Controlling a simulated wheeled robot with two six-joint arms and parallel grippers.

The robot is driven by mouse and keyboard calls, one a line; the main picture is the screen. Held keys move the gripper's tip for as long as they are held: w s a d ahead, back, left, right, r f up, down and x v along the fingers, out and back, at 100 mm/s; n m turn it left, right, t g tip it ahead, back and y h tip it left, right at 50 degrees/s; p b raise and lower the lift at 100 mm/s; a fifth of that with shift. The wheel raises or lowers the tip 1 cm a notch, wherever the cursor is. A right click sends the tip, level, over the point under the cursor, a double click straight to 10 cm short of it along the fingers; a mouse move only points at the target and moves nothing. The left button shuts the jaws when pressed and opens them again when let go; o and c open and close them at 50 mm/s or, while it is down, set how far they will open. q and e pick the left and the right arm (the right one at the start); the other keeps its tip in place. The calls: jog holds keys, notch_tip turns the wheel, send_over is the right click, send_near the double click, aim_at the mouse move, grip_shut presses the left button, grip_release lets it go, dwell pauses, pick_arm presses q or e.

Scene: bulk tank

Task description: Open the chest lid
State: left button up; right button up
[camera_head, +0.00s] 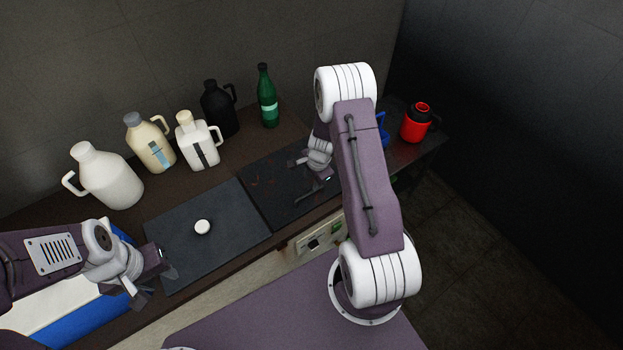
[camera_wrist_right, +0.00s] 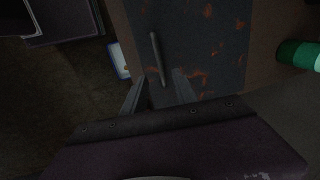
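A dark, rust-spotted lid (camera_head: 265,188) lies flat and closed in the counter, with a thin bar handle (camera_head: 307,191) near its front edge. In the right wrist view the lid (camera_wrist_right: 205,45) fills the upper middle, and the handle (camera_wrist_right: 157,58) lies just ahead of the fingers. My right gripper (camera_head: 311,170) is over the lid; its fingers (camera_wrist_right: 159,88) are apart with nothing between them. My left gripper (camera_head: 160,284) is open and empty at the front left. A second dark panel (camera_head: 180,252) with a round white knob (camera_head: 202,227) lies left of the rusty lid.
Several jugs, including a white one (camera_head: 108,180) and a black one (camera_head: 218,108), and a green bottle (camera_head: 267,98) stand along the back. A red jug (camera_head: 414,126) stands at the right end. A control panel (camera_head: 318,241) is on the front.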

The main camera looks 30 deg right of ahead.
aim_at(310, 192)
jog(key=f, duration=0.2)
jog(key=w+f+b, duration=0.1)
jog(key=f, duration=0.2)
jog(key=f+b, duration=0.1)
jog(key=f, duration=0.2)
jog(key=shift+w+d+f, duration=0.1)
jog(key=shift+w+f, duration=0.15)
jog(key=shift+w, duration=0.05)
jog(key=shift+w+f, duration=0.1)
jog(key=shift+f, duration=0.3)
grip_shut()
dwell(0.7)
